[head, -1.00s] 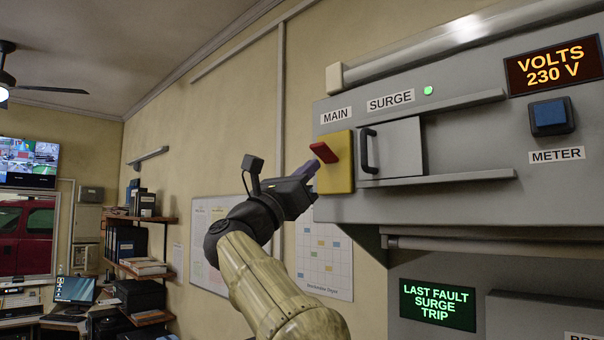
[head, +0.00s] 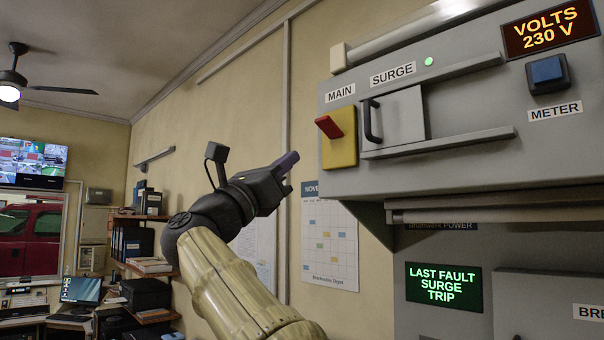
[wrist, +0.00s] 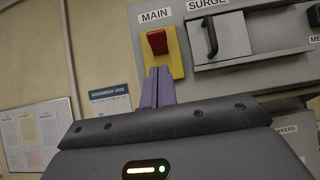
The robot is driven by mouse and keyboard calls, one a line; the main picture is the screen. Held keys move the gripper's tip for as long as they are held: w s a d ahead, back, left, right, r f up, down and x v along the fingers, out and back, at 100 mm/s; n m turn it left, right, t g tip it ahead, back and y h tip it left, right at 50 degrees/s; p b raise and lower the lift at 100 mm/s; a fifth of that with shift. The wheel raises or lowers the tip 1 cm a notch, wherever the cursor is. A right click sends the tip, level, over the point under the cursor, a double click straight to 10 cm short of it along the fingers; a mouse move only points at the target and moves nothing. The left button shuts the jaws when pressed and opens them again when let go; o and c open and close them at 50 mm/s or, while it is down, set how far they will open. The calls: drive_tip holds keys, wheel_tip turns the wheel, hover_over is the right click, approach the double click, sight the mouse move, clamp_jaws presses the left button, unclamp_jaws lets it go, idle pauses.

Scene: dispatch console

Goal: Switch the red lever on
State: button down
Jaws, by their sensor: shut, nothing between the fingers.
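The red lever (head: 328,126) sits on a yellow plate (head: 340,152) under the MAIN label, at the left end of the grey panel in the head view. It tilts up and out to the left from the plate. In the wrist view the red lever (wrist: 157,41) is above the fingertips, with the yellow plate (wrist: 176,62) behind. My gripper (head: 292,160) is to the left of the plate and a little below the lever, apart from it. Its purple fingers (wrist: 157,86) are closed together and empty.
A sliding cover with a black handle (head: 372,121) stands right of the lever under SURGE, with a lit green lamp (head: 429,61). A blue METER button (head: 547,72) is farther right. Open air lies left of the panel, before a wall calendar (head: 330,240).

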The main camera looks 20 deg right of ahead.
drive_tip(key=a, duration=0.1)
drive_tip(key=s+a, duration=0.1)
drive_tip(key=a, duration=0.1)
drive_tip(key=a+f+b, duration=0.1)
drive_tip(key=shift+s+a, duration=0.15)
drive_tip(key=shift+s, duration=0.2)
